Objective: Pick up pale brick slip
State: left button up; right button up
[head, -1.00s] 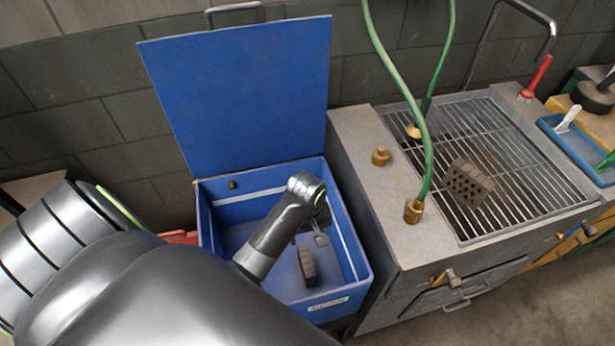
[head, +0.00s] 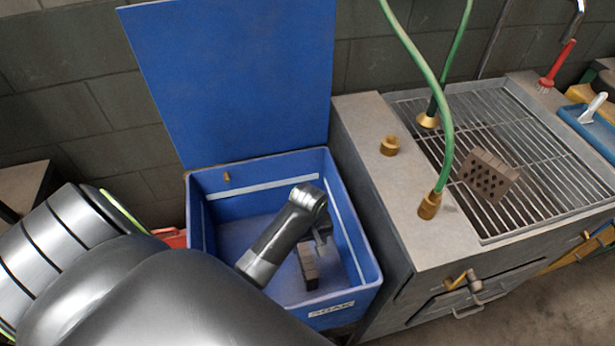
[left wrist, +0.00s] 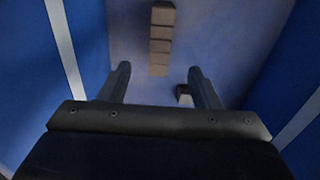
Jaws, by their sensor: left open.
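A brown-grey brick piece (head: 308,266) with cross lines lies on the floor of the blue bin (head: 366,284). In the left wrist view a segmented tan brick piece (left wrist: 160,40) lies ahead of and between my fingertips. A small block (left wrist: 184,92) with a pale top shows beside the right-hand finger, partly hidden by it. I cannot tell for certain which is the pale brick slip. My left gripper (left wrist: 160,70) is open and empty, inside the bin above the brick piece (head: 322,234). My right gripper is not in view.
The bin's blue lid (head: 235,75) stands open at the back. To the right, a perforated brick (head: 488,177) rests on a metal grate (head: 530,130) beside a green hose (head: 444,150). The bin walls closely surround my left gripper.

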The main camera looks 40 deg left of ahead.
aim_at(308, 260)
pick_arm(q)
notch_tip(308, 260, down, 10)
jog(key=shift+r+b, duration=0.25)
jog(key=shift+b, duration=0.3)
jog(key=shift+w+a+f+b, duration=0.15)
jog(key=shift+f+b, duration=0.1)
jog(key=shift+f, duration=1.1)
jog(key=shift+a+f+b, duration=0.1)
jog(key=shift+f+b, duration=0.1)
jog(key=shift+f, duration=1.1)
jog(key=c, duration=1.2)
jog(key=shift+r, duration=0.15)
